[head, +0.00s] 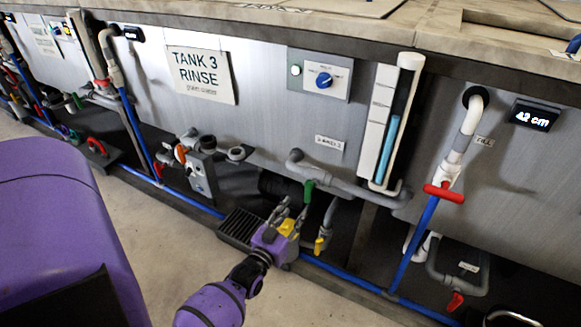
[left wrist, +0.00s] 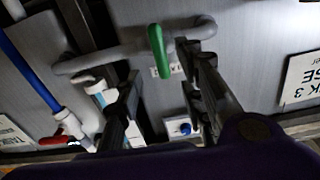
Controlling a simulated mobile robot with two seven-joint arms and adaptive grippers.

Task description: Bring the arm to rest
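My left arm comes in at the bottom of the head view, and its purple and yellow gripper (head: 292,210) is low in front of the tank wall. Its two grey fingers are spread apart with nothing between them. A green valve handle (head: 308,190) on a grey pipe is just beyond and above the fingertips. In the left wrist view the green handle (left wrist: 160,52) shows between the fingers from this angle, with clear gaps on both sides. I cannot tell the exact distance to it. My right gripper is not in view.
A yellow-handled valve (head: 320,244) is close right of the gripper. A grey drain grate (head: 240,226) is at its left. A red valve handle (head: 444,193) sits on the fill pipe at right. A blue pipe (head: 340,272) runs low along the tanks. Bare floor (head: 330,300) is in front.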

